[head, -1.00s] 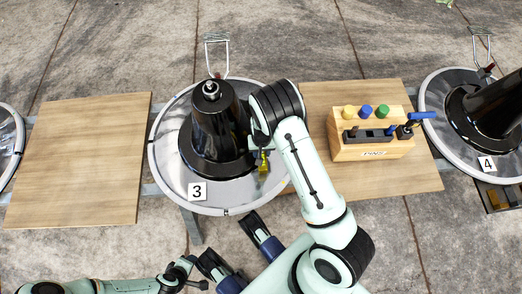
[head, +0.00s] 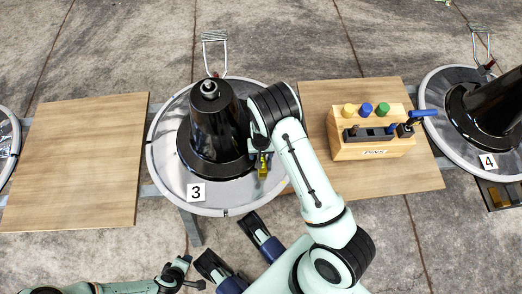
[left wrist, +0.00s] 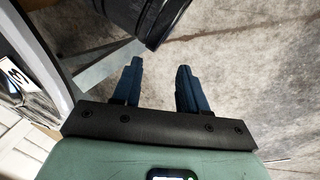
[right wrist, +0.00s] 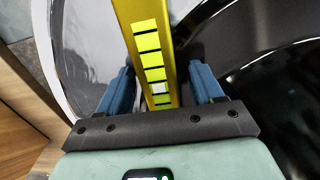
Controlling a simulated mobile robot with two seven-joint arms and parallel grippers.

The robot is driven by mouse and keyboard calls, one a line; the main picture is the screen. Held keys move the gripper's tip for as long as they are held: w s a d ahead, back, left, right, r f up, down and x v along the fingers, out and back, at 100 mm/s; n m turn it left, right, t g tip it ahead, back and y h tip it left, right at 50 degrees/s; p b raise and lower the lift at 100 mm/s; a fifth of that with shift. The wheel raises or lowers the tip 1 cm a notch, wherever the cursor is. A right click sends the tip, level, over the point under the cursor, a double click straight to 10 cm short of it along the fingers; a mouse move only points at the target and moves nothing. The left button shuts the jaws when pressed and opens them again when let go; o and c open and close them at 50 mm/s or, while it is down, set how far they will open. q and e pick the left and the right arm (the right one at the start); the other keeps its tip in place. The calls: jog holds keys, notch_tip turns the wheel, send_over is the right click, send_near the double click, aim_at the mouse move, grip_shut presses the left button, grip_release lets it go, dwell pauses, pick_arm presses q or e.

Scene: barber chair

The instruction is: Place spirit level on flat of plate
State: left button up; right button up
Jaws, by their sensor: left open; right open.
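The yellow spirit level (head: 263,168) is at the flat silver plate (head: 230,200) of station 3, close to the right side of the black column base (head: 215,130). I cannot tell whether its whole underside touches the plate. My right gripper (head: 262,155) is over it. In the right wrist view the level (right wrist: 150,50) lies lengthwise between the open blue fingers of the right gripper (right wrist: 158,85), with gaps beside it. My left gripper (head: 195,271) is open and empty at the lower left, short of the plate; its fingers (left wrist: 160,80) show in the left wrist view.
A wooden block (head: 370,140) with yellow, blue and green pins and a blue-handled tool stands on the right board (head: 420,175). The left wooden board (head: 75,160) is bare. Another plate with a black column (head: 490,105), marked 4, is at the right edge.

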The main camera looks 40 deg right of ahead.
notch_tip(320, 180, up, 12)
jog(key=p, duration=0.4)
pick_arm(q)
jog(key=shift+s+d+r+g+h+p, duration=0.65)
jog(key=shift+s+d+r+g, duration=1)
jog(key=shift+s+r, duration=1.95)
pick_arm(e)
jog(key=b, duration=0.2)
send_over(263, 159)
jog(key=w, duration=0.1)
jog(key=f, duration=0.3)
jog(key=d+f, duration=0.1)
jog(key=f, duration=0.1)
jog(key=shift+w+f, duration=0.1)
jog(key=shift+w, duration=0.1)
jog(key=shift+w+a+f+b, duration=0.1)
jog(key=shift+f+b, duration=0.3)
jog(key=shift+f, duration=1.15)
jog(key=shift+w+a+f+b, duration=0.1)
jog(key=shift+f+b, duration=0.25)
jog(key=shift+f, duration=1.2)
pick_arm(q)
jog(key=w+a+f+t, duration=0.1)
jog(key=w+f+t, duration=0.1)
jog(key=w+f, duration=0.2)
jog(key=shift+a+f+y, duration=0.35)
jog(key=shift+a+f, duration=0.05)
jog(key=shift+f, duration=0.1)
jog(key=shift+w, duration=0.1)
